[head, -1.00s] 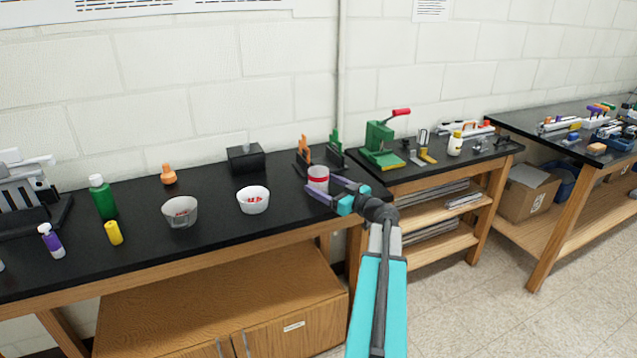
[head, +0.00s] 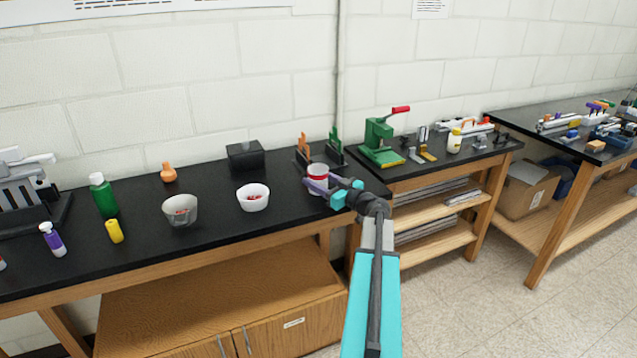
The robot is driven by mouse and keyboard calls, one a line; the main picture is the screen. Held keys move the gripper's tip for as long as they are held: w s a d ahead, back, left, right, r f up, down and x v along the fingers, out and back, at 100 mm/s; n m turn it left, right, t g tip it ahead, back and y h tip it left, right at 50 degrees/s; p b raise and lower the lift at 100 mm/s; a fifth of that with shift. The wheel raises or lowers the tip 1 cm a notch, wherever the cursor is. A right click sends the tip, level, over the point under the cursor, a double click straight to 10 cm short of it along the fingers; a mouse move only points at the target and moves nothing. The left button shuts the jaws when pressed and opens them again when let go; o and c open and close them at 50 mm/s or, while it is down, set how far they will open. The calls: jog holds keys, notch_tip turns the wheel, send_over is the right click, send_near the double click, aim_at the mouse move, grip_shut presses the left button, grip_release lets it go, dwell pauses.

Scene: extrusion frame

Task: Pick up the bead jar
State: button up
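The bead jar (head: 317,172) is a small clear jar with a red band and a pale top. It stands upright near the right end of the long black bench in the head view. My gripper (head: 322,184) reaches it from the right, low over the bench top. One purple finger crosses the front of the jar and hides its lower part. The other finger lies on its far right side, partly hidden. The fingers look closed against the jar, which still appears to rest on the bench.
Behind the jar stands a rack (head: 322,155) with orange and green tools. A black box (head: 245,155) is at the back. A green press (head: 380,145) stands on the right-hand bench.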

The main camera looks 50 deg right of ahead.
aim_at(311, 168)
jog(key=c, duration=0.4)
jog(key=shift+r, duration=0.15)
jog(key=shift+r+b, duration=0.55)
jog(key=shift+r, duration=0.8)
jog(key=s+d+b, duration=0.1)
jog(key=s, duration=0.4)
jog(key=s+d+r+b, duration=0.1)
jog(key=s, duration=0.4)
jog(key=s+d+r+b, duration=0.1)
jog(key=s, duration=0.4)
jog(key=shift+s+d, duration=0.15)
jog(key=shift+s, duration=0.15)
